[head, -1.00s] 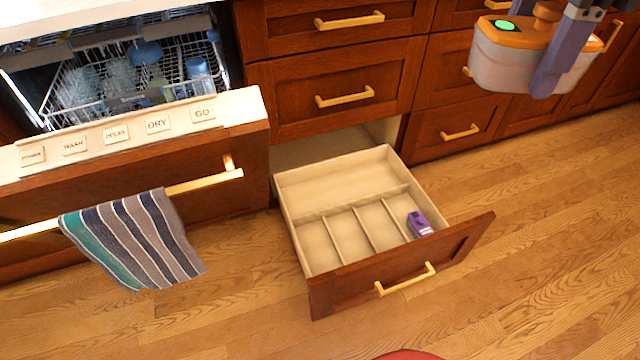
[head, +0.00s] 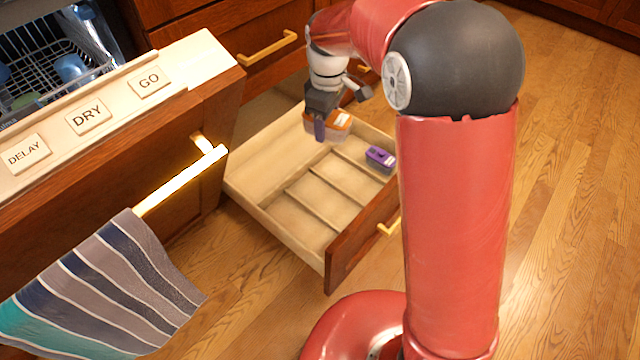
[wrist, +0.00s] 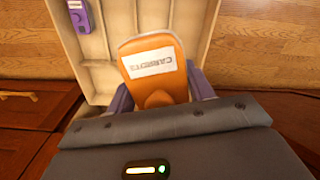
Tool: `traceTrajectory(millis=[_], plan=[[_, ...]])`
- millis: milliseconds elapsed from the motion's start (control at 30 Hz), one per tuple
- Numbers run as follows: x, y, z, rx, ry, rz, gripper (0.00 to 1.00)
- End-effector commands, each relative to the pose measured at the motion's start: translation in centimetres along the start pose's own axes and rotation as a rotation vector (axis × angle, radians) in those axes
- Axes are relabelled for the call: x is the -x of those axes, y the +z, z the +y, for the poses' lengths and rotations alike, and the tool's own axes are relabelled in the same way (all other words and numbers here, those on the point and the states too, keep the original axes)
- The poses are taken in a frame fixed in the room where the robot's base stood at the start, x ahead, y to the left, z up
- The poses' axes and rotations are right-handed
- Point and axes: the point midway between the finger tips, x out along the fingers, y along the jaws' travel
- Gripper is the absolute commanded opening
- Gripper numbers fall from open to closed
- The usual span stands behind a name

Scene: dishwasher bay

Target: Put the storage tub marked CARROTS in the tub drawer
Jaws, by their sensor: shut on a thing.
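The storage tub (head: 335,130) has an orange lid, and its label reads CARROTS in the wrist view (wrist: 153,62). My gripper (wrist: 161,92) is shut on it, with a purple finger on either side. In the head view the tub is at the far right part of the open tub drawer (head: 262,172), over or in the wide rear compartment. I cannot tell whether it touches the drawer floor. A small purple-lidded tub (head: 380,158) sits in the drawer's rightmost narrow front compartment. It also shows in the wrist view (wrist: 80,16).
The other narrow compartments look empty. The open dishwasher door (head: 120,100), with a striped towel (head: 105,285) on its handle, is left of the drawer. Closed drawers (head: 215,50) stand behind. Wood floor (head: 570,200) is clear at the right.

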Motion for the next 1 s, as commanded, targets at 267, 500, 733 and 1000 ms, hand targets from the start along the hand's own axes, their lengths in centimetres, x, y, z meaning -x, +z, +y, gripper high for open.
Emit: traceTrajectory(millis=[267, 500, 733, 1000], plan=[[-11.5, 2.0, 1.4, -0.234, 0.000, 0.000, 0.17], [-15.4, 2.5, 1.6, -0.277, -0.001, 0.000, 0.17], [-21.6, 2.5, 1.6, -0.276, -0.002, -0.001, 0.17], [-27.5, 2.4, 1.6, -0.274, 0.000, 0.001, 0.17]])
